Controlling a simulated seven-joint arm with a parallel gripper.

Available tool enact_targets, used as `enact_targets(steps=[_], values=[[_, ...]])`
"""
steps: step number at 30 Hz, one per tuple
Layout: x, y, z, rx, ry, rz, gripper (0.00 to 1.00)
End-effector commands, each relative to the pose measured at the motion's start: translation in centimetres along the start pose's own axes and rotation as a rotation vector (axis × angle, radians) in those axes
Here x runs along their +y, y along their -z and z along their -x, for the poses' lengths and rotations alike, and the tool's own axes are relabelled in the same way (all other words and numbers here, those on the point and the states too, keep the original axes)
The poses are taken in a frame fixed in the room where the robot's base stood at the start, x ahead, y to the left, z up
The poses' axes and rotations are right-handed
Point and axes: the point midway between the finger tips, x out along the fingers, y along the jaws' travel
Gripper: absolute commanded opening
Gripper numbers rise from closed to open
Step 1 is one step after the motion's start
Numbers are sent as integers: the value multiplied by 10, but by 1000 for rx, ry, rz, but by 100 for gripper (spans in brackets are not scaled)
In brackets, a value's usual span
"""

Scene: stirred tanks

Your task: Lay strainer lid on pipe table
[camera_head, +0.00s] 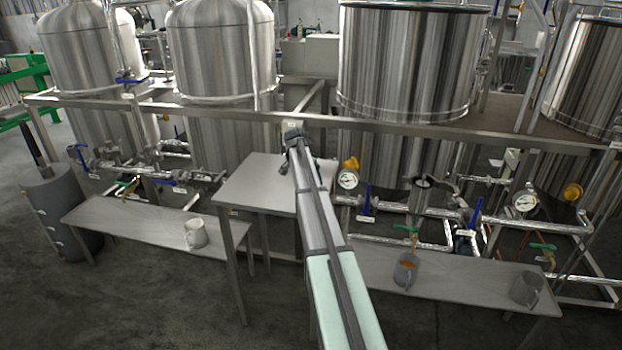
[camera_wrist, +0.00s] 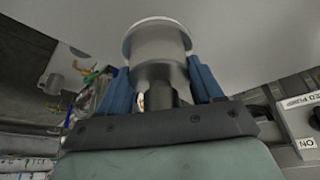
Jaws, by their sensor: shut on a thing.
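The strainer lid (camera_wrist: 157,45) is a grey metal round piece with a wide pale rim. It fills the top middle of the wrist view. My gripper (camera_wrist: 158,68) has its two blue fingers on either side of the lid's narrower part, shut on it. In the head view my arm reaches over the small metal table (camera_head: 245,185) in the middle, whose visible top is bare. I cannot make out the lid or fingertips there. A pale flat surface (camera_wrist: 255,45) lies behind the lid in the wrist view; contact between them cannot be told.
A low left bench (camera_head: 130,222) bears a pale mug (camera_head: 195,233). Pipes with gauges (camera_head: 348,180) and an upright steel cylinder (camera_head: 420,200) stand behind. A labelled panel (camera_wrist: 300,120) is close right.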

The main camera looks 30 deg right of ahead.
Motion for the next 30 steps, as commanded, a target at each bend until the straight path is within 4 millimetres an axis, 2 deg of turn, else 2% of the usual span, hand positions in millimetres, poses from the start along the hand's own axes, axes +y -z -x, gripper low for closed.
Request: enact_targets(steps=[4, 5, 12, 23, 30], values=[[0, -1, -2, 1, 0, 0, 20], [0, -1, -2, 0, 0, 0, 68], [0, -1, -2, 0, 0, 0, 91], [0, 0, 4, 1, 1, 0, 91], [0, 0, 41, 2, 3, 1, 91]])
